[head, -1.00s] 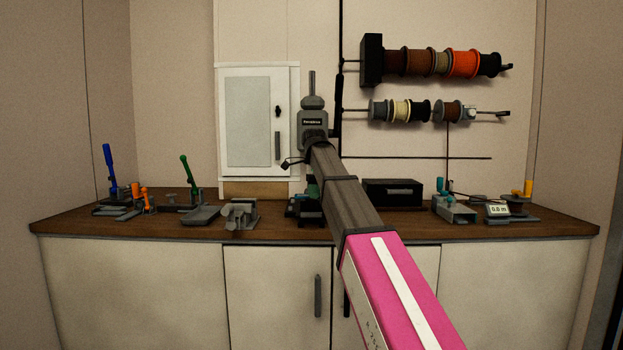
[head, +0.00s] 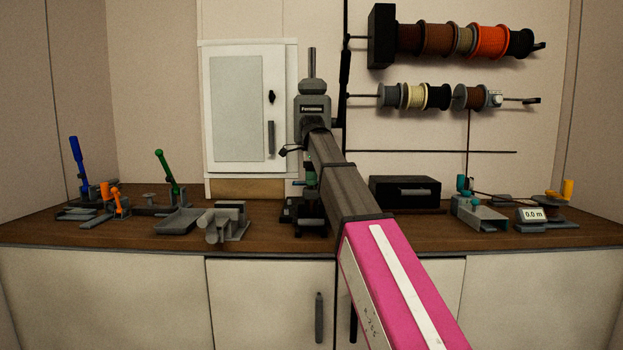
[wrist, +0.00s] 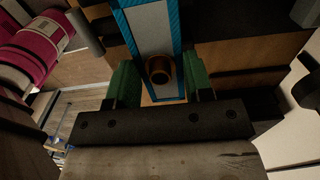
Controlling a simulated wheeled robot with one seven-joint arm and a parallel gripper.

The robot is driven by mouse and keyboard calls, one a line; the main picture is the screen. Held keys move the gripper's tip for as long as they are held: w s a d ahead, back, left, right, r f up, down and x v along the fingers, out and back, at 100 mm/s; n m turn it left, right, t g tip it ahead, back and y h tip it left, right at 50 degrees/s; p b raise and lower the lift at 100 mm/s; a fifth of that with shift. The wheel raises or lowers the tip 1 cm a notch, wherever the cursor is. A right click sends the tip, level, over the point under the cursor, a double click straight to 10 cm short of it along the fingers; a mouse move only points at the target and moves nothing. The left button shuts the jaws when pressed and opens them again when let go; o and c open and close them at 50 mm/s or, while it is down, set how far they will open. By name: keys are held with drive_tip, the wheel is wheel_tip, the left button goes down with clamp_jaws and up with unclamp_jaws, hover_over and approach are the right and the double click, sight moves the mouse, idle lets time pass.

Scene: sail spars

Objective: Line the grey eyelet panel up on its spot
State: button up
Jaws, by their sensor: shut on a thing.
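In the wrist view, the eyelet panel (wrist: 150,25) has a pale grey face, bright blue edges and a round brass eyelet (wrist: 159,69). It lies between the green fingers of my gripper (wrist: 158,84), which is shut on it. The panel runs away from the gripper toward the top of the view. In the head view, my arm hides the panel and most of the gripper; only a small green patch shows beside the arm. The panel's marked spot cannot be made out in either view.
A dark-based grey machine (head: 312,103) rises behind my arm. The bench (head: 270,238) holds clamps with a blue (head: 76,160) and a green handle (head: 166,171), grey blocks (head: 228,222), a black box (head: 405,192) and a meter (head: 533,215). Cord spools hang behind.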

drive_tip(key=shift+f, duration=1.8)
drive_tip(key=shift+f, duration=1.2)
drive_tip(key=o, duration=0.9)
drive_tip(key=shift+c, duration=0.9)
